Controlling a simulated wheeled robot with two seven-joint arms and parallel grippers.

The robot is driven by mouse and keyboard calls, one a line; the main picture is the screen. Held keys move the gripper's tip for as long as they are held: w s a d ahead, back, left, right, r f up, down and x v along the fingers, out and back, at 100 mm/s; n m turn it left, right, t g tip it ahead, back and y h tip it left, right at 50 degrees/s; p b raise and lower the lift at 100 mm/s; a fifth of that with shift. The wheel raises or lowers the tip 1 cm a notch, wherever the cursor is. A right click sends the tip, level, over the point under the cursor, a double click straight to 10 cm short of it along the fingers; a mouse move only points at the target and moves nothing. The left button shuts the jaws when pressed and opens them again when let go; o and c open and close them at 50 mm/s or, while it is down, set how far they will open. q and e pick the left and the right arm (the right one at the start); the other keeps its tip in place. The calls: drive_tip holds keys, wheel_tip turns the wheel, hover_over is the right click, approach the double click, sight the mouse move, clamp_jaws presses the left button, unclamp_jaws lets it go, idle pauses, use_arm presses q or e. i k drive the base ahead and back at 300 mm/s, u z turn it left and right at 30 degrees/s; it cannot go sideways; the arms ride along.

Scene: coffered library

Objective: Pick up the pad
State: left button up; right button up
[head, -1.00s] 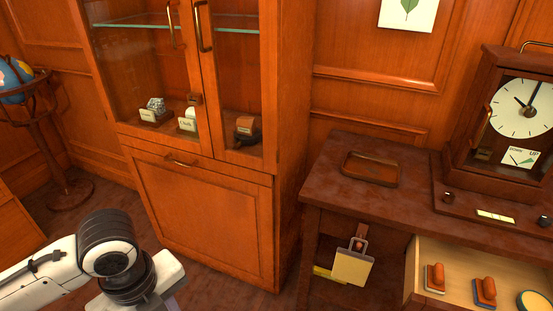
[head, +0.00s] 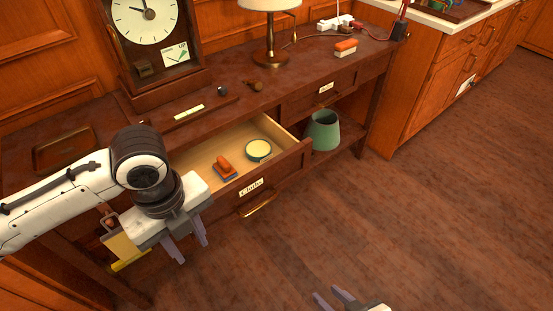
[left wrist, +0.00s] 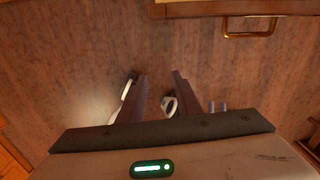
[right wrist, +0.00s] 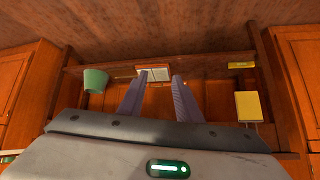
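No single thing is clearly the pad. In the open drawer (head: 294,154) lies a small blue-based block with an orange-brown handle (head: 224,170), beside a round tin with a pale yellow top (head: 258,150). A flat yellowish piece (head: 122,250) hangs at the desk's left end, partly behind my left gripper; a yellow piece also shows in the right wrist view (right wrist: 250,106). My left gripper (head: 190,250) is open and empty, in front of the drawer's left part, which its arm hides. My right gripper (head: 328,295) is open and empty above the floor, apart from the desk.
A clock (head: 150,30), a lamp (head: 270,45), an orange-and-white block (head: 345,48) and a tray (head: 64,150) stand on the desk. A green pot (head: 323,131) sits on the lower shelf. The drawer has a brass handle (head: 257,205). Floor at right is clear.

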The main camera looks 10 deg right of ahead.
sight(226, 172)
drive_tip(key=z, duration=0.15)
drive_tip(key=i, duration=1)
